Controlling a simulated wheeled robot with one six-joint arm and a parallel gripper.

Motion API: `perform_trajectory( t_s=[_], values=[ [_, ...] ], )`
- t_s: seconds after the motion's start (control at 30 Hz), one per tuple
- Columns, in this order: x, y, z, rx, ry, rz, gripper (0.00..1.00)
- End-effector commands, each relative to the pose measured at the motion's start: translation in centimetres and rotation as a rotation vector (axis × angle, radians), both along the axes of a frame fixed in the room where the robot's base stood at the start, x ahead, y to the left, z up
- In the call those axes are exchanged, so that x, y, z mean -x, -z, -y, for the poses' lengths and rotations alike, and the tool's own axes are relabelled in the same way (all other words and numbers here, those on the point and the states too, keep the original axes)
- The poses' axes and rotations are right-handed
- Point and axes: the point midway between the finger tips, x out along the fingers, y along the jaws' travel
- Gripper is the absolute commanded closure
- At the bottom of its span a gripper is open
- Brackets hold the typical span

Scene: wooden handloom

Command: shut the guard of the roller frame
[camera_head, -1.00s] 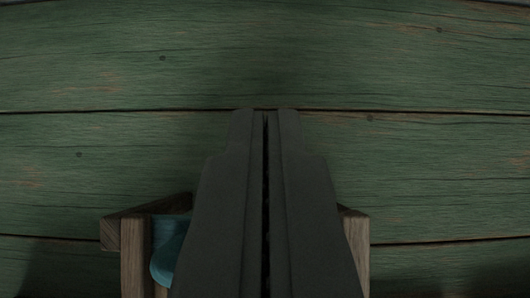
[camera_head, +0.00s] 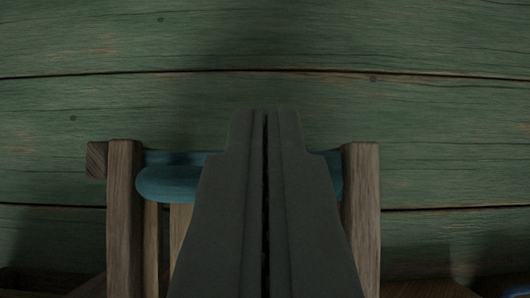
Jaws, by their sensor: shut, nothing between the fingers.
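My gripper (camera_head: 265,115) is shut and empty, in the lower middle of the view, its tips pointing up the picture. Behind it stands a wooden frame with a left post (camera_head: 124,215) and a right post (camera_head: 362,215). A blue-teal rounded bar or roll (camera_head: 168,184) spans between the posts, and my gripper hides its middle. I cannot tell whether this blue part is the guard or the roller. Whether the gripper touches the frame cannot be told.
A green plank wall (camera_head: 420,130) with dark seams fills the background. Brown wooden pieces (camera_head: 430,288) and a bit of blue show at the bottom right. The space beside and above the frame looks clear.

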Motion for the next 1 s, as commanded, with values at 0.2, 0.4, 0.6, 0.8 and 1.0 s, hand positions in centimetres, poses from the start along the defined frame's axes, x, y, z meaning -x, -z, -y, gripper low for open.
perform_trajectory(
  t_s=[0.2,0.4,0.6,0.8,1.0],
  values=[
    [3.4,-0.1,-0.1,0.0,-0.001,0.001,1.0],
    [6.9,-0.1,-0.2,0.001,-0.001,0.001,1.0],
    [10.3,-0.1,-0.4,-0.001,-0.001,0.001,1.0],
    [12.5,0.0,-0.4,0.001,-0.001,0.0,1.0],
    [13.0,0.1,-0.4,0.001,0.0,-0.003,1.0]
  ],
)
